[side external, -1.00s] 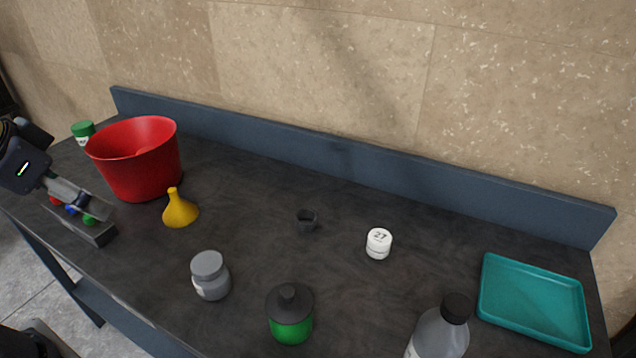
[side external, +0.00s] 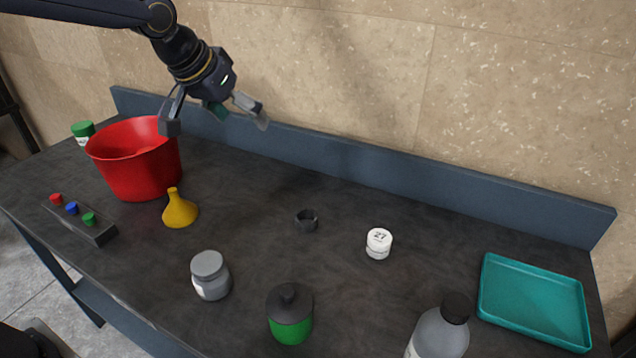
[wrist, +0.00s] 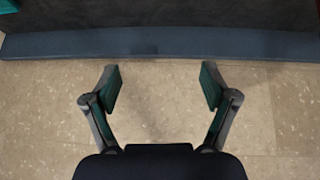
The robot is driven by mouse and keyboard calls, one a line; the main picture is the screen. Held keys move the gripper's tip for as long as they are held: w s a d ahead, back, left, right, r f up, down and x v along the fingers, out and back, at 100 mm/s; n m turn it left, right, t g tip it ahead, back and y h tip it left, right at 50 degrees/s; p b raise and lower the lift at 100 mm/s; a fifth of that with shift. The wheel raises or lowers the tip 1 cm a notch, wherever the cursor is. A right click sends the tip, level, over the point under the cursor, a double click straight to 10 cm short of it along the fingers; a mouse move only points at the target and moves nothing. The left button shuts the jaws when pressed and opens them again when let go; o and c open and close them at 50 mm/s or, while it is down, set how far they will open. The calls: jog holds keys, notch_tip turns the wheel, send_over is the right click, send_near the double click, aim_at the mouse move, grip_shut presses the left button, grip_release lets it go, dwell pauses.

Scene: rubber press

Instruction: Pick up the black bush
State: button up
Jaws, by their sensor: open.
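The black bush (side external: 306,221) is a small dark ring standing on the dark tabletop near the middle, between the yellow funnel and the white jar marked 27. My gripper (side external: 216,124) is open and empty in the air, up and to the left of the bush, above the right side of the red bucket. In the wrist view my gripper (wrist: 160,85) shows its two fingers spread wide with nothing between them. The bush cannot be made out in the wrist view.
A red bucket (side external: 140,172), yellow funnel (side external: 180,211) and button box (side external: 92,232) stand at the left. A grey jar (side external: 210,278), green-and-black bottle (side external: 290,318) and clear bottle (side external: 437,335) stand in front. A white jar (side external: 378,245) and teal tray (side external: 534,308) are at the right.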

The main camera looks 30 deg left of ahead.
jog(key=w+d+f+m+g, duration=0.1)
jog(key=w+d+f, duration=0.2)
jog(key=d+f, duration=0.3)
jog(key=g, duration=0.1)
send_near(305, 214)
jog(key=shift+s+d+f, duration=0.1)
jog(key=shift+d+f, duration=0.2)
jog(key=shift+d, duration=0.2)
jog(key=shift+d+f, duration=0.3)
jog(key=shift+d, duration=0.25)
jog(key=x, duration=0.6)
jog(key=shift+s+a, duration=0.25)
jog(key=shift+s, duration=0.05)
jog(key=c, duration=1.1)
jog(key=shift+r, duration=0.1)
